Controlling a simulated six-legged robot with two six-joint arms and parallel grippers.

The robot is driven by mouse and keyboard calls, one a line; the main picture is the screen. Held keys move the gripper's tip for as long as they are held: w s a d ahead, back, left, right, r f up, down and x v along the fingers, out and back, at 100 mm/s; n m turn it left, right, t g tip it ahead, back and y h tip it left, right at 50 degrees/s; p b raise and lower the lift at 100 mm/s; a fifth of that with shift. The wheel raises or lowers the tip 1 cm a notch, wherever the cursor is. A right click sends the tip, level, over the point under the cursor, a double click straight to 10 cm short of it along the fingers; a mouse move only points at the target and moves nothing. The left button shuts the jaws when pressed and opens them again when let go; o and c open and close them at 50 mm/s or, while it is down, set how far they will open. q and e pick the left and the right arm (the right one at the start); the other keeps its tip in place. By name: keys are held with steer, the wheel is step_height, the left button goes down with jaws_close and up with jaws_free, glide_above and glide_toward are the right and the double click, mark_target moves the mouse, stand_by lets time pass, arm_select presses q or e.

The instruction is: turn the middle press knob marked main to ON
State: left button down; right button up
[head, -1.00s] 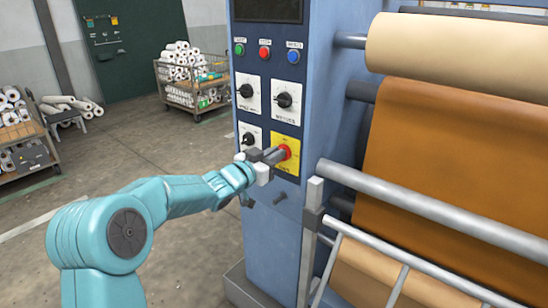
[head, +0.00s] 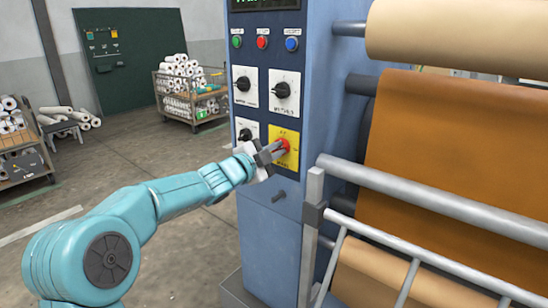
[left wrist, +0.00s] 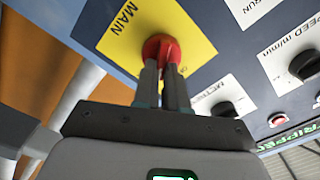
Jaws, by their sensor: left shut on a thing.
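The main knob is red (head: 284,145) and sits on a yellow plate (head: 290,163) at the lower right of the blue press panel. In the left wrist view the red knob (left wrist: 161,47) shows on the yellow plate (left wrist: 190,27) marked MAIN. My left gripper (head: 277,149) is shut on this knob; its two fingers (left wrist: 163,72) grip the knob from both sides. The fingers hide most of the knob's pointer, so its exact setting is hard to read. My right gripper is not in view.
Black knobs (head: 243,84) (head: 283,90) (head: 245,135) on white plates sit close by. Green, red and blue buttons (head: 262,42) are above, under a display (head: 262,4) with green letters. Rails (head: 420,213) and rollers stand right.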

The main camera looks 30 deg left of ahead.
arm_select(q)
steer(key=shift+f+m+b, duration=0.2)
steer(key=shift+m+b, duration=0.6)
steer(key=shift+m, duration=0.85)
steer(key=shift+f+m+b, duration=0.15)
steer(key=shift+m+b, duration=0.65)
steer(key=shift+m, duration=0.85)
steer(key=c, duration=1.2)
jaws_free()
steer(key=shift+s, duration=0.1)
